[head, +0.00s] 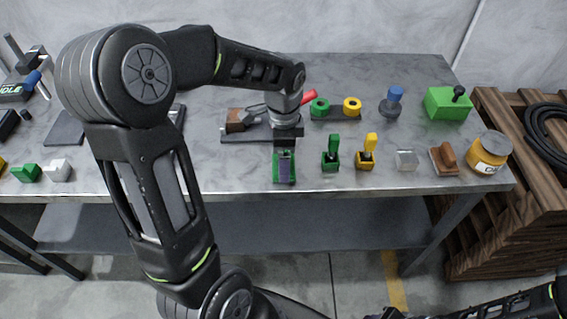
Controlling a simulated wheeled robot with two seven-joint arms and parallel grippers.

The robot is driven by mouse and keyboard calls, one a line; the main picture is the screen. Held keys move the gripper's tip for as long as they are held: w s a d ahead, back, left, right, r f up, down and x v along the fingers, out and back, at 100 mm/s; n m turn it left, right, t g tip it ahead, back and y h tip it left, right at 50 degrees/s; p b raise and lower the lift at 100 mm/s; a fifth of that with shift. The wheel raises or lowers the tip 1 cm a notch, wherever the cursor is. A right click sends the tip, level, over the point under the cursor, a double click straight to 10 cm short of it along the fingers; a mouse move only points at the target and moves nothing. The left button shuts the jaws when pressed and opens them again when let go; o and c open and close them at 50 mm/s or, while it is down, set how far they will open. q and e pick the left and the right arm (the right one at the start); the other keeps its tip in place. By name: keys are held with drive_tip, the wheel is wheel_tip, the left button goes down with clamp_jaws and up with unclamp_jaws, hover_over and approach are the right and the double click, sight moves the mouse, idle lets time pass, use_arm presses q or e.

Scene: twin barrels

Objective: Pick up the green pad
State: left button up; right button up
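A small green pad (291,179) lies near the front edge of the grey table, a little left of the row of small tools. My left gripper (285,160) points down directly over it. A narrow grey-purple part covers the middle of the pad, and I cannot tell whether it is a finger or part of the pad. The finger gap is hidden, so I cannot tell whether the gripper touches or holds the pad. My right arm shows at the bottom right; its gripper is out of view.
Right of the pad stand a green-handled tool (331,155), a yellow-handled tool (367,153), a clear cube (406,160), a brown stamp (446,158) and a yellow jar (489,153). Another green block (25,172) sits far left.

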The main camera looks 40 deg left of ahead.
use_arm(q)
drive_tip(key=c, duration=1.5)
drive_tip(key=shift+o, duration=0.2)
drive_tip(key=shift+r, duration=0.15)
wheel_tip(320, 180, up, 10)
drive_tip(key=shift+f+b, duration=0.1)
drive_tip(key=shift+b, duration=0.2)
